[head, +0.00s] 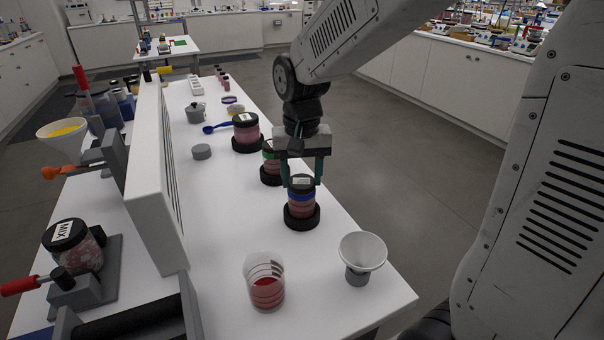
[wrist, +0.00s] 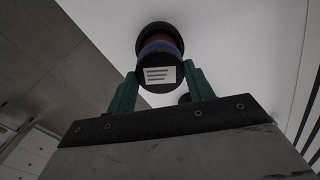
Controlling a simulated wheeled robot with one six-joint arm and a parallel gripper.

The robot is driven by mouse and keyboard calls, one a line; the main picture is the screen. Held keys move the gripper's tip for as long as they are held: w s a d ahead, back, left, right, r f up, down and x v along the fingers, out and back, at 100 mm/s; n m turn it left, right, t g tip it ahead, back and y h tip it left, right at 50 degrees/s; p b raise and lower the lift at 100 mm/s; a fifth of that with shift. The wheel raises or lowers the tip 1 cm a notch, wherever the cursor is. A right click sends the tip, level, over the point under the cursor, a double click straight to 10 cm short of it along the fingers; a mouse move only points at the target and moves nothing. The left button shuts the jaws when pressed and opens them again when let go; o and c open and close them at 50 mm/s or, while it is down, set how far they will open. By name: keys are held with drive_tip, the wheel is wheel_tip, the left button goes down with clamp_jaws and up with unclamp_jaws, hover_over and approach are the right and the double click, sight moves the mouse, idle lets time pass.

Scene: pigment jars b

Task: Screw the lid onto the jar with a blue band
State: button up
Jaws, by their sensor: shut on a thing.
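The jar with a blue band (head: 301,197) stands upright in a black ring base near the right edge of the white table. It holds reddish contents. A black lid with a white label (head: 301,181) sits at the top of this jar; in the wrist view the lid (wrist: 160,75) shows its label, with the blue band (wrist: 160,46) right behind it. My gripper (head: 303,184) points down over the jar, its green fingers on either side of the lid. In the wrist view my gripper (wrist: 161,92) is shut on the lid. I cannot tell how tightly the lid is seated.
A jar with a green band (head: 269,165) and another black-lidded jar (head: 246,132) stand behind. A grey disc (head: 201,152) lies left. The table between is clear.

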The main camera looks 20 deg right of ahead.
sight(302, 181)
drive_tip(key=shift+m, duration=0.7)
drive_tip(key=o, duration=1.3)
drive_tip(key=shift+o, duration=0.2)
wheel_tip(302, 181, up, 8)
drive_tip(key=shift+f, duration=0.1)
drive_tip(key=s+d+n, duration=0.1)
drive_tip(key=s+n, duration=0.1)
drive_tip(key=s, duration=0.9)
drive_tip(key=s+d+n+t, duration=0.1)
drive_tip(key=s+d+n, duration=0.1)
drive_tip(key=s, duration=0.9)
drive_tip(key=shift+f+n, duration=0.45)
drive_tip(key=shift+n, duration=0.05)
